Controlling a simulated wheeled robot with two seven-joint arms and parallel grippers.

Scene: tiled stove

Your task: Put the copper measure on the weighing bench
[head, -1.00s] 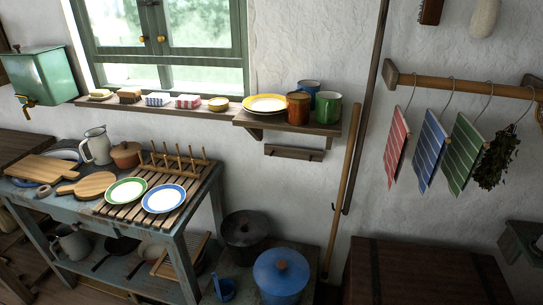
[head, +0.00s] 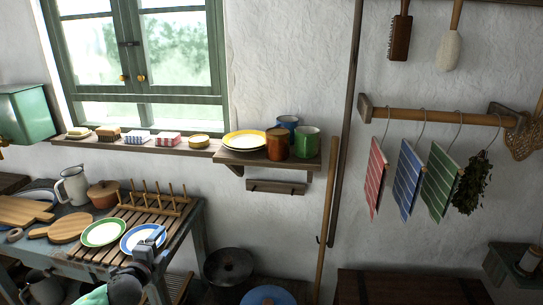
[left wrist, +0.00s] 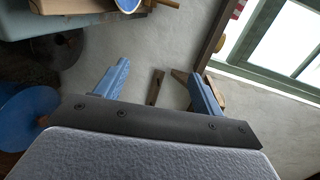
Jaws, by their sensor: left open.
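A copper-coloured mug (head: 278,144), which looks like the copper measure, stands on a small wooden wall shelf (head: 262,158). A yellow-rimmed plate (head: 243,140) is on its left, a green mug (head: 306,142) on its right and a blue mug (head: 288,122) behind. My left gripper (head: 155,238) is low in the head view, in front of the blue-rimmed plate and well left of and below the shelf. In the left wrist view its fingers (left wrist: 160,88) are apart with nothing between them. I cannot pick out a weighing bench. My right gripper is out of view.
A slatted rack (head: 150,222) with plates sits on a blue-grey table (head: 82,268) at left. A dark pot (head: 228,267) and a blue lid (head: 268,296) are low in the middle. A wooden pole (head: 328,215) leans right of the shelf. Cloths (head: 407,180) hang further right.

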